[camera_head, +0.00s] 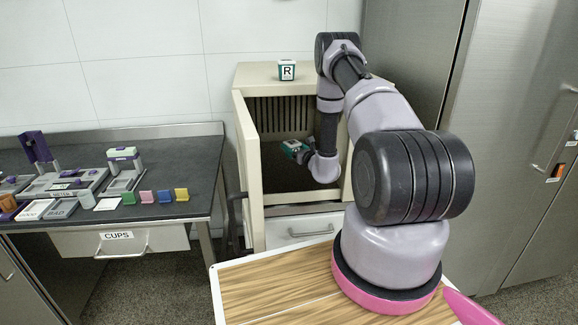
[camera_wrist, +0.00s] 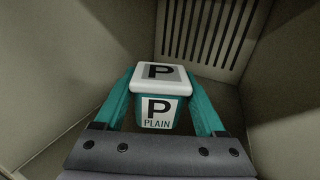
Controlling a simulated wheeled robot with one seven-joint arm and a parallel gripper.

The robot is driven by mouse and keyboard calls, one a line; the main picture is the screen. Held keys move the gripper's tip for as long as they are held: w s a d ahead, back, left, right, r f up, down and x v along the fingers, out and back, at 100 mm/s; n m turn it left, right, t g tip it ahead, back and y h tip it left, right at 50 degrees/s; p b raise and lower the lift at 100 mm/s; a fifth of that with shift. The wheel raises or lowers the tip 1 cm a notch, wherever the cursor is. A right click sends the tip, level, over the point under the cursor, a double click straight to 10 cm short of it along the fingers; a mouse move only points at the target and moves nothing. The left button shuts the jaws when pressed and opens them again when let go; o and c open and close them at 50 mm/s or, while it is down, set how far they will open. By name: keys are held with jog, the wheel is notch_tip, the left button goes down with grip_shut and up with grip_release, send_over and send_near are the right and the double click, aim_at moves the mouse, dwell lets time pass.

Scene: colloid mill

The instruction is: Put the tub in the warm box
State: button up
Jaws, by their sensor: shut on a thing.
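The tub is teal with a white lid marked P and a front label reading P PLAIN; it shows in the wrist view (camera_wrist: 159,111). My gripper (camera_wrist: 160,98) has its two teal fingers shut on the tub's sides. In the head view my gripper (camera_head: 292,147) is inside the open cream warm box (camera_head: 249,208), where the tub is too small to make out. In the wrist view the slotted wall of the box (camera_wrist: 210,35) rises behind the tub. Whether the tub touches the box floor, I cannot tell.
The box door (camera_head: 246,150) stands open on the left. A block marked R (camera_head: 287,70) sits on the box top. A dark bench (camera_head: 185,160) with trays, coloured pieces and a CUPS drawer (camera_head: 125,240) is on the left. A steel cabinet (camera_head: 500,120) stands right.

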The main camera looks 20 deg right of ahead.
notch_tip(320, 180, down, 9)
jog(key=shift+f, duration=0.1)
dwell(0.3)
jog(key=shift+f, duration=0.1)
jog(key=shift+f, duration=0.15)
jog(key=o, duration=1.5)
jog(key=shift+r, duration=0.3)
jog(key=s, duration=0.4)
jog(key=s+d, duration=0.1)
jog(key=s, duration=0.3)
jog(key=s+d, duration=0.1)
jog(key=s, duration=0.2)
jog(key=shift+s+d, duration=0.2)
jog(key=shift+s, duration=0.2)
